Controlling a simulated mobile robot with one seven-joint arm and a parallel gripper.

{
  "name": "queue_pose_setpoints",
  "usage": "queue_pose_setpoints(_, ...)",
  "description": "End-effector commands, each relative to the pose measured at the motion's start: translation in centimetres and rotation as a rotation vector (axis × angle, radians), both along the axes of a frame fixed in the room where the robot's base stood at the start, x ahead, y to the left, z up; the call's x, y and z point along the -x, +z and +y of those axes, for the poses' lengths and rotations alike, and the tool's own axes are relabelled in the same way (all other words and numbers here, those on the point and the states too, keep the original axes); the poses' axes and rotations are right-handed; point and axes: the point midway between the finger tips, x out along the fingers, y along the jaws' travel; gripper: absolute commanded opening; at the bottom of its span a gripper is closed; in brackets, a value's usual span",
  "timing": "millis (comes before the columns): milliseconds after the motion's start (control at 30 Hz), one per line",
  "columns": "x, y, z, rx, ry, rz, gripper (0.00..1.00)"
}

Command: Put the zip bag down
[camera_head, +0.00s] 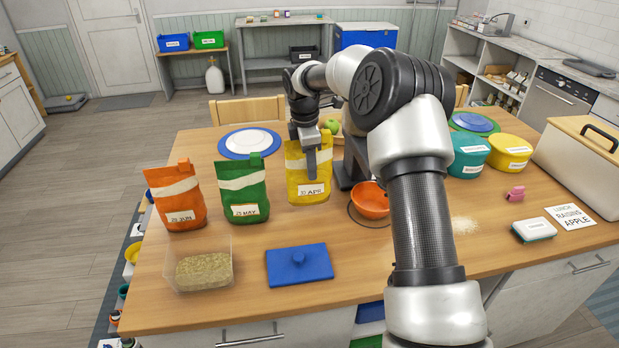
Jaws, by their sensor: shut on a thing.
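A yellow zip bag (297,186) with a white band and an "APR" label is upright near the table's middle. My gripper (311,162) reaches down over its top and is shut on it. One dark finger shows in front of the bag; the other finger is hidden. I cannot tell whether the bag's bottom touches the table. A green "MAY" bag (243,190) and an orange "JUN" bag (178,205) stand to its left in a row on the wooden table (225,325).
A clear tub of grain (203,270) and a blue lid (299,265) lie in front of the bags. A blue-rimmed plate (249,141) is behind the green bag. An orange bowl (370,200) is close to the right of the yellow bag.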

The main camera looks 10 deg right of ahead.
Motion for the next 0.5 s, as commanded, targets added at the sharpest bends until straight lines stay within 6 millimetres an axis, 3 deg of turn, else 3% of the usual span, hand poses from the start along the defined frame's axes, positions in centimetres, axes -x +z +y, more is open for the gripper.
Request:
queue_pose_setpoints(233, 0.1, -3.9, 0.0, 0.0, 0.0, 0.004, 0.0)
queue_pose_setpoints(500, 0.0, -4.2, 0.0, 0.0, 0.0, 0.001, 0.0)
